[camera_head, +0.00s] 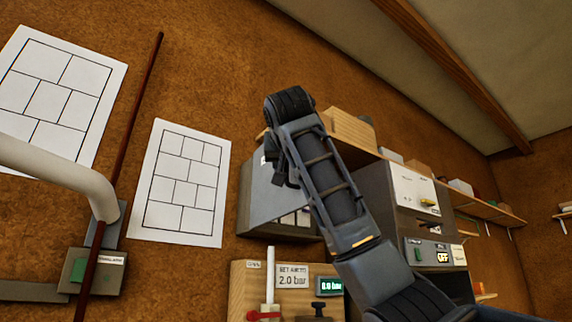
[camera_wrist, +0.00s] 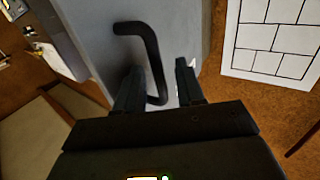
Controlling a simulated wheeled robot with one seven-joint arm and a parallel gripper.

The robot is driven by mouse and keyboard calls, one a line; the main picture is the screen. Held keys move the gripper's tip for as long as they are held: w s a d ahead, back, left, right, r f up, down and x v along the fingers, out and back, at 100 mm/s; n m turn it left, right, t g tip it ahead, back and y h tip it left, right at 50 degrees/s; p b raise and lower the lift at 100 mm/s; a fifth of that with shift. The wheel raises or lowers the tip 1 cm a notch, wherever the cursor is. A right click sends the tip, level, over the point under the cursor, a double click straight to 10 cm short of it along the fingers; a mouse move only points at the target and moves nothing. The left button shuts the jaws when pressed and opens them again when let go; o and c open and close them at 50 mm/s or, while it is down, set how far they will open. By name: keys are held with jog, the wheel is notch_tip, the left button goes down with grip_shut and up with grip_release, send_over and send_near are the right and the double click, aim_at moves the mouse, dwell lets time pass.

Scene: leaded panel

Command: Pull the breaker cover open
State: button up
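The breaker cover is a plain grey panel on a grey box (camera_head: 262,198) on the wall, left of my arm. In the wrist view the grey cover (camera_wrist: 100,25) fills the upper middle and bears a black bent handle (camera_wrist: 153,58). My gripper (camera_wrist: 160,82) is at the handle, its two fingers apart, with the handle's lower part between them. I see a gap beside the right finger; contact on the left is unclear. In the head view my gripper (camera_head: 277,172) is small and dark against the box, and my arm hides much of the box.
A second grey unit (camera_head: 420,200) with a white front and a display stands right of my arm. Below is a wooden panel (camera_head: 242,285) with a red-handled valve (camera_head: 264,314) and a pressure display (camera_head: 329,286). A wooden shelf (camera_head: 480,208) runs along the wall. Paper drawings (camera_head: 180,184) hang left.

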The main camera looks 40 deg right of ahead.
jog(key=b+v, duration=0.2)
jog(key=v, duration=0.5)
jog(key=shift+s+a, duration=0.2)
jog(key=shift+s, duration=0.1)
jog(key=shift+f, duration=0.1)
